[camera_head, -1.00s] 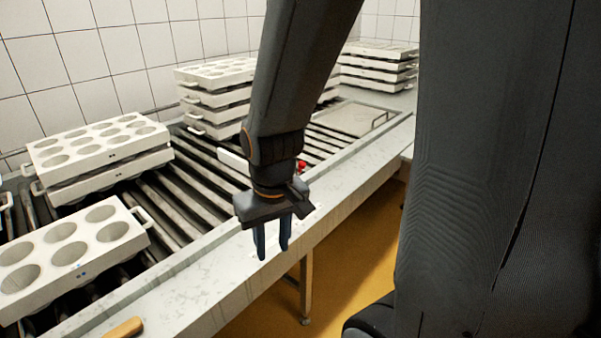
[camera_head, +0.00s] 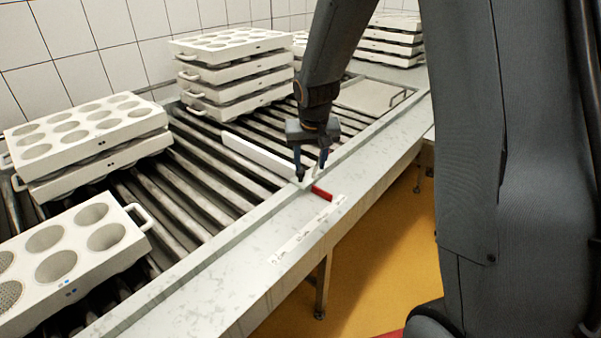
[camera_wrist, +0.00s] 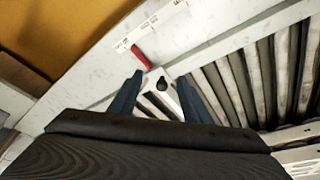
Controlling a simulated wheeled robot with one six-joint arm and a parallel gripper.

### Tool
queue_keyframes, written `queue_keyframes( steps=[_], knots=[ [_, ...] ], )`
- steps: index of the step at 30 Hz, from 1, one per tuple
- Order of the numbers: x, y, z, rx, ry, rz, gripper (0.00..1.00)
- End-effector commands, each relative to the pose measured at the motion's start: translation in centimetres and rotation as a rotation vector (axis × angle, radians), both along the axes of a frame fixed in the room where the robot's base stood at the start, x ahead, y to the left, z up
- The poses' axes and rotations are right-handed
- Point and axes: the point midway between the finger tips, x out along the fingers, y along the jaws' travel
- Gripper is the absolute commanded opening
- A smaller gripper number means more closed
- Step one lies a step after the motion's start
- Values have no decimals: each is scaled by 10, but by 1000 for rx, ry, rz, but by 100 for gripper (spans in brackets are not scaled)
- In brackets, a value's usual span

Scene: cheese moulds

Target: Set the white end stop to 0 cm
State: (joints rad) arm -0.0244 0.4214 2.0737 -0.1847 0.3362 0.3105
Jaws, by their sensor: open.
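The white end stop (camera_head: 258,156) is a long white bar lying across the rollers. A red pointer (camera_head: 322,193) sticks out from its near end over the side rail. My gripper (camera_head: 311,172) is open and empty above the end stop's near end.
White mould stacks (camera_head: 235,72) stand on the roller table behind and left. The rollers (camera_head: 200,185) near the end stop are bare. The pale side rail (camera_head: 215,290) drops off to a yellow floor (camera_head: 375,240).

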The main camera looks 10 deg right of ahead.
Motion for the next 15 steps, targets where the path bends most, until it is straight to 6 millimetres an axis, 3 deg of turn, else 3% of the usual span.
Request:
queue_keyframes(
  steps=[1, 3, 6, 15],
  knots=[
    [23, 1, -12, 0, -15, -8, 44],
    [46, 3, -19, 1, -39, -19, 44],
    [68, 5, -27, 3, -61, -29, 44],
    [87, 7, -48, 5, -72, -34, 44]
  ],
)
